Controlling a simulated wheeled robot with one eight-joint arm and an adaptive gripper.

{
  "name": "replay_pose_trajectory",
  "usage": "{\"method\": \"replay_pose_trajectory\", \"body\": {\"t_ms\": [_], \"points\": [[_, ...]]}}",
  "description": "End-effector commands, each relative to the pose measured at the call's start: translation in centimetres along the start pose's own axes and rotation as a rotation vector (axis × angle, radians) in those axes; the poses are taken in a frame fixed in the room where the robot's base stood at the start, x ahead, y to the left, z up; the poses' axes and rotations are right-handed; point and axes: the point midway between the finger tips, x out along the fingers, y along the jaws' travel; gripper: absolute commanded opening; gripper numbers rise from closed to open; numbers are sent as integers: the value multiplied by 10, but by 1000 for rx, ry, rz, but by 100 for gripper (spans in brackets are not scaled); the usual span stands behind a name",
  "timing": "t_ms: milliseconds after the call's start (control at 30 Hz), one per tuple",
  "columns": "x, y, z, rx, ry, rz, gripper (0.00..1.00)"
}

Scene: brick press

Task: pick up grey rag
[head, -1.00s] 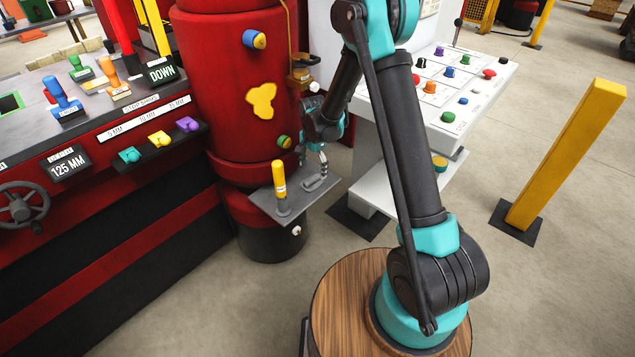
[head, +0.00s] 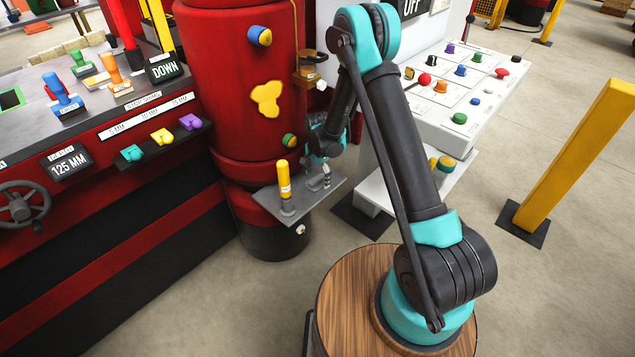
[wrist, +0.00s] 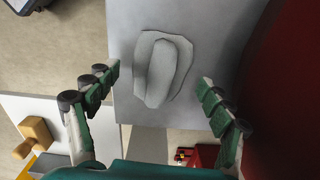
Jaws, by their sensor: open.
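The grey rag (wrist: 162,70) lies folded on a small grey shelf (wrist: 205,22) in the wrist view. The shelf juts from the red cylinder and also shows in the head view (head: 325,201), where my gripper largely hides the rag. My gripper (wrist: 160,80) is open and empty, with one green-padded finger to each side of the rag in the picture. In the head view my gripper (head: 322,175) hangs low over the shelf's far right part. I cannot tell whether the fingers touch the shelf.
A yellow-topped upright cylinder (head: 284,180) stands on the shelf, left of my gripper. The red cylinder (head: 240,90) rises close behind. A white button panel (head: 480,100) stands to the right, and a yellow post (head: 580,155) farther right.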

Motion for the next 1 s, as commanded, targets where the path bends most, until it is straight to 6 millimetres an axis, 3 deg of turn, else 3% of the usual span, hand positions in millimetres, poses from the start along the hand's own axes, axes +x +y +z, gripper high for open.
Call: {"method": "replay_pose_trajectory", "body": {"t_ms": [333, 733, 1000], "points": [[6, 0, 0, 0, 0, 0, 80], [6, 0, 0, 0, 0, 0, 30], [6, 0, 0, 0, 0, 0, 28]]}}
